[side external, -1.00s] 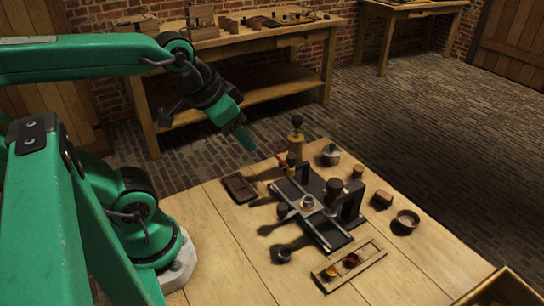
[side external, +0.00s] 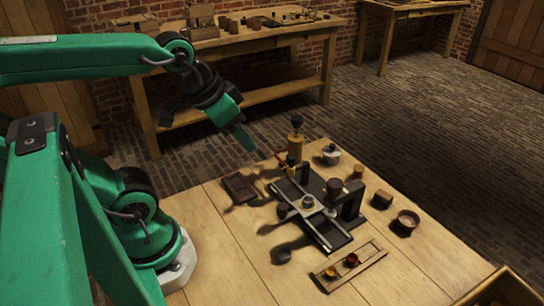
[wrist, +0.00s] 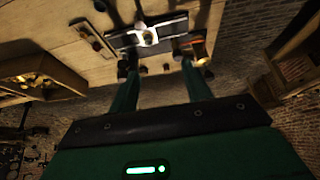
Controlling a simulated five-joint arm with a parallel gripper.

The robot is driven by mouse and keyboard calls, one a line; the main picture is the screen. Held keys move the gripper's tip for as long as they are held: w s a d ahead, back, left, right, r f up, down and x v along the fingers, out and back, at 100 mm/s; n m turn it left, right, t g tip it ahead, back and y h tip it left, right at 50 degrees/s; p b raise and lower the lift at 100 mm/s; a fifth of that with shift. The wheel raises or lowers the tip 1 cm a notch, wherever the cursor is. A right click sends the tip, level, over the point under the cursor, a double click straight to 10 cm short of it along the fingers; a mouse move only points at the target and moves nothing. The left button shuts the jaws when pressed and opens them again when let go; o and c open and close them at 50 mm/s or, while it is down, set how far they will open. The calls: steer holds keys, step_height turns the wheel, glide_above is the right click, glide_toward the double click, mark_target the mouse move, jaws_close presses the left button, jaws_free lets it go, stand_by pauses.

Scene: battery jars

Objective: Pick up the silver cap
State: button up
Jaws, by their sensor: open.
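A small silvery round piece (side external: 307,202), which looks like the silver cap, sits on the pale crossbar of a black fixture (side external: 335,238) on the table. It also shows as a bright ring in the wrist view (wrist: 148,37), ahead of my fingertips and between their lines. My gripper (side external: 245,138) is up in the air to the left of and behind the fixture, well clear of the table. In the wrist view its two green fingers (wrist: 160,82) are spread apart with nothing between them.
A grinder-like wooden piece (side external: 296,140) and a pale lidded pot (side external: 331,154) stand behind the fixture. A dark tray (side external: 239,188) lies to its left. A wooden rack (side external: 330,283) with small amber jars lies in front. Small brown pieces stand at right. The front left table is clear.

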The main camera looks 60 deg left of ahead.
steer(key=shift+w, duration=0.1)
steer(key=w+d+f+n+g, duration=0.1)
steer(key=w+d+f+g, duration=0.1)
steer(key=w+f, duration=0.5)
steer(key=w+d+f+n+g, duration=0.2)
steer(key=w+f+g, duration=0.1)
steer(key=w+f, duration=0.3)
steer(key=w, duration=0.2)
steer(key=shift+w+d+f+g, duration=0.25)
steer(key=shift+w+f+g, duration=0.05)
steer(key=shift+f, duration=0.05)
steer(key=shift+f, duration=0.1)
steer(key=shift+f, duration=1.2)
steer(key=shift+f, duration=0.1)
